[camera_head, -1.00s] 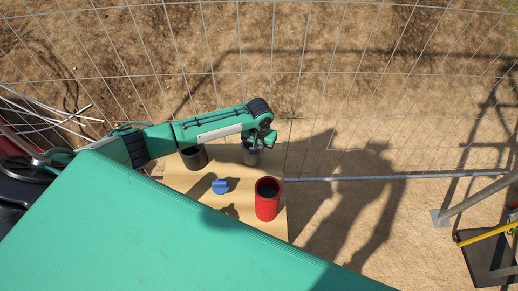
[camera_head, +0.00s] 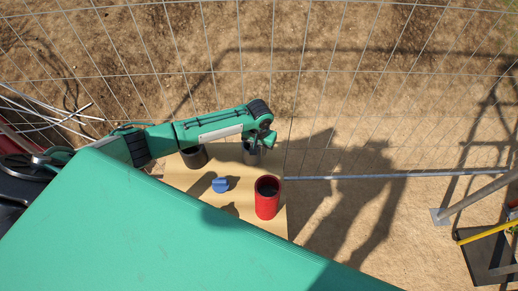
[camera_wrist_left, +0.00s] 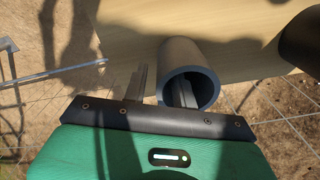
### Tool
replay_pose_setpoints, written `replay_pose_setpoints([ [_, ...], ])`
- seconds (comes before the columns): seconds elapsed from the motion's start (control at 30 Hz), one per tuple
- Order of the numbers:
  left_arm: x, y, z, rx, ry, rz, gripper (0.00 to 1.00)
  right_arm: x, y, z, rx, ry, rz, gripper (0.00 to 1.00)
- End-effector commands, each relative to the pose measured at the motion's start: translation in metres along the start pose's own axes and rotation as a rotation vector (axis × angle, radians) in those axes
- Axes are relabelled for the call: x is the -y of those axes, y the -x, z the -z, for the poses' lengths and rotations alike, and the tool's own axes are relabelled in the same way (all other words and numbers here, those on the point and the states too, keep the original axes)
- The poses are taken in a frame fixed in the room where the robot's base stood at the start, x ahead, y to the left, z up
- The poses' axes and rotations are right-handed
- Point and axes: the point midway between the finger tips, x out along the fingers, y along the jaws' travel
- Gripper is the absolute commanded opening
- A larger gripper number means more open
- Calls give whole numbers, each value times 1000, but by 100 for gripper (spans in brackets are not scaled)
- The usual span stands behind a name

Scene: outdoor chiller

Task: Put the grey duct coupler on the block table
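A grey duct coupler (camera_head: 251,157), an open tube, stands on a pale wooden tabletop (camera_head: 188,178), near its far edge. In the left wrist view the coupler (camera_wrist_left: 183,54) shows its open end towards my left gripper (camera_wrist_left: 160,88). One finger is inside the tube's mouth and the other is outside its wall, with a visible gap to the wall. My left gripper (camera_head: 262,142) is open and astride the wall. I cannot tell which surface is the block table. My right gripper is not in view.
A red tube (camera_head: 267,207) stands nearer on the tabletop, with a small blue part (camera_head: 220,185) left of it. A dark tube (camera_head: 194,157) stands left of the coupler. A wire fence (camera_head: 330,72) runs behind the table. A green panel covers the foreground.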

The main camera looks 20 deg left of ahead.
Motion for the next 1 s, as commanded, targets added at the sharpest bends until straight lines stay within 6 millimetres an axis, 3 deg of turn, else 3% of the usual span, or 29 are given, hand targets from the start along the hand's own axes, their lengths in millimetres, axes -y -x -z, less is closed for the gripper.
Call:
replay_pose_setpoints([
  [0.53,0,101,1,-2,0,-1,28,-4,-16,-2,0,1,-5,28],
  [0.7,0,115,1,-1,1,-1,28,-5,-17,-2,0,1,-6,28],
  [1.0,0,118,0,0,1,-1,28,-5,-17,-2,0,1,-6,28],
])
